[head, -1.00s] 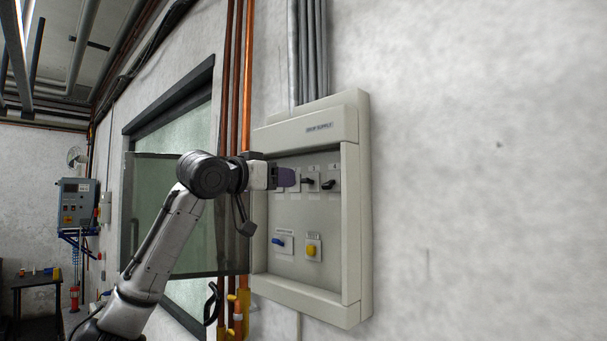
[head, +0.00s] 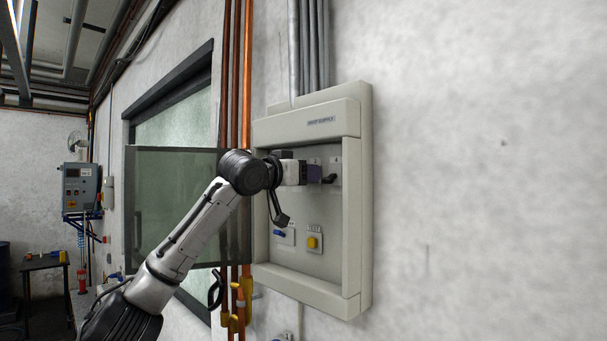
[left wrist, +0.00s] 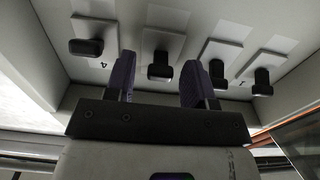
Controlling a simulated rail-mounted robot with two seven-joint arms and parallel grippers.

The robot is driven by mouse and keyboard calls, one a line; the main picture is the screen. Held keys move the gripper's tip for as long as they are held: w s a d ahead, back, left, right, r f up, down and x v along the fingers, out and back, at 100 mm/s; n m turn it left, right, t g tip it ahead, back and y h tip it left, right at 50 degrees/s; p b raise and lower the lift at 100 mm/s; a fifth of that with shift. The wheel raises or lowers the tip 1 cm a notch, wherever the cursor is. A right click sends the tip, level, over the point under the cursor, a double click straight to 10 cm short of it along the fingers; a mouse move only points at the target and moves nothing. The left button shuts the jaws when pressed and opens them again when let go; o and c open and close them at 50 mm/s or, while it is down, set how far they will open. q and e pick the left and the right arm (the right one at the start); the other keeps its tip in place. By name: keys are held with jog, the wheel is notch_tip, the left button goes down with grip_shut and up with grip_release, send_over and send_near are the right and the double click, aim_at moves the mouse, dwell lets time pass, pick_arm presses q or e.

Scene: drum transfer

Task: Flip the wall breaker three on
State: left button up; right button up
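The grey wall panel (head: 365,200) stands with its glass door (head: 180,205) swung open to the left. In the left wrist view a row of black breaker levers shows, and the outermost on the left is the breaker marked 4 (left wrist: 86,47). Beside it is breaker three (left wrist: 160,68), between my two purple fingers. My left gripper (head: 314,172) is open, at the panel's upper row, with its fingers either side of that lever. I cannot tell whether they touch it. In the head view my gripper hides most of the row; breaker 4 (head: 330,179) shows just right of it. My right gripper is out of view.
Two more breakers (left wrist: 217,76) and (left wrist: 262,82) sit beyond my right-hand finger in the wrist view. Below are a blue switch (head: 279,233) and a yellow knob (head: 312,242). Copper pipes (head: 247,80) run left of the panel. The wall right of it is bare.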

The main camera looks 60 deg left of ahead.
pick_arm(q)
jog(key=c, duration=0.8)
jog(key=g+p, duration=0.1)
jog(key=p, duration=0.2)
jog(key=r+g+p, duration=0.1)
jog(key=p, duration=0.1)
jog(key=shift+w+r+g+h+p, duration=0.2)
jog(key=shift+r+g+h+p, duration=0.1)
jog(key=shift+g+h+p, duration=0.1)
jog(key=shift+c, duration=0.2)
jog(key=shift+f+g, duration=0.15)
jog(key=shift+g, duration=0.35)
jog(key=o, duration=0.9)
jog(key=shift+s, duration=0.1)
